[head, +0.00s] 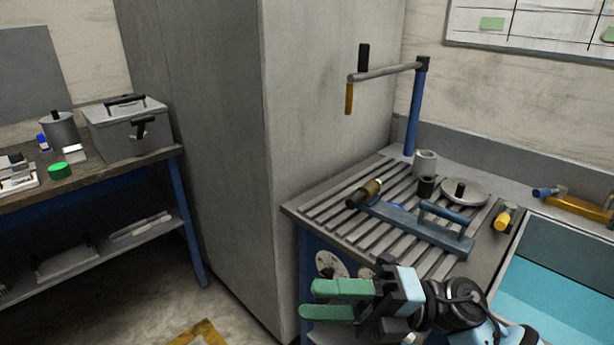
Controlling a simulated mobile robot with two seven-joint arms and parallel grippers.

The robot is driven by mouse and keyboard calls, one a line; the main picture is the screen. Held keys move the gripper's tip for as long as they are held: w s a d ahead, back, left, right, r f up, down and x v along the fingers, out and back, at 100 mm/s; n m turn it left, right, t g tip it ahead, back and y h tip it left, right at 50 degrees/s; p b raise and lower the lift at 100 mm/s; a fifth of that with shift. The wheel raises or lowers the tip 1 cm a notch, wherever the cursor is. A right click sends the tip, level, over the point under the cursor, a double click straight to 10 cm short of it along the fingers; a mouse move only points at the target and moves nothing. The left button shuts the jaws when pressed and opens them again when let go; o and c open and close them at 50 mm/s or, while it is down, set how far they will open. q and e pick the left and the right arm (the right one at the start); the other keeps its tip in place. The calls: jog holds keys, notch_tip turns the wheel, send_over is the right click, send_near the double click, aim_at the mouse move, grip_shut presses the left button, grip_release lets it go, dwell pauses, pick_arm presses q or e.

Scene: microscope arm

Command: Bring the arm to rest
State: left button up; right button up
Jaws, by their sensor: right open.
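The microscope arm stands at the back of the slatted bench. It has a blue upright post (415,110) and a grey horizontal bar (385,73) reaching left from its top. At the bar's free end are a black upright handle (363,57) and an orange-brown piece (349,98) hanging down. My right gripper (318,301) is at the bench's front edge, well below and in front of the arm, touching none of it. Its two green fingers point left and stand apart with nothing between them. My left gripper is not in view.
The slatted bench top (330,197) carries a blue tool with a handle (425,222), a round lidded disc (465,190), small cups and a yellow-ended tool (503,219). A blue basin (560,270) lies to the right. A tall grey cabinet (215,130) stands left of the bench.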

jog(key=d+f+m+t+h+p, duration=0.1)
jog(key=d+f+m+t+h, duration=0.5)
jog(key=f+m+t, duration=0.65)
jog(key=d+f+m+t+h+p, duration=0.1)
jog(key=d+f+m+t+h, duration=0.6)
jog(key=m, duration=1.1)
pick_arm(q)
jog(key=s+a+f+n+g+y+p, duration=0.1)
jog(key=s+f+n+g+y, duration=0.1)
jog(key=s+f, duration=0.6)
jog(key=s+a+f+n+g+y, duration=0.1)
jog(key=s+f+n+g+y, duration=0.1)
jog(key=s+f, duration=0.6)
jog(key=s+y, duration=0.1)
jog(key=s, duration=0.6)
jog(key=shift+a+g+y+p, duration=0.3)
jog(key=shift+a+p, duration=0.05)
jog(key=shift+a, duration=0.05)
pick_arm(e)
jog(key=s+d+f+m+g+h, duration=0.2)
jog(key=s+f+m+g, duration=0.1)
jog(key=s+f, duration=0.6)
jog(key=s+d+f+m+g+h, duration=0.2)
jog(key=s+f+m+g+h, duration=0.1)
jog(key=s+f, duration=0.7)
jog(key=s+m+g, duration=0.1)
jog(key=s+g, duration=0.1)
jog(key=shift+s+d+h, duration=0.3)
jog(key=shift+s+d, duration=0.05)
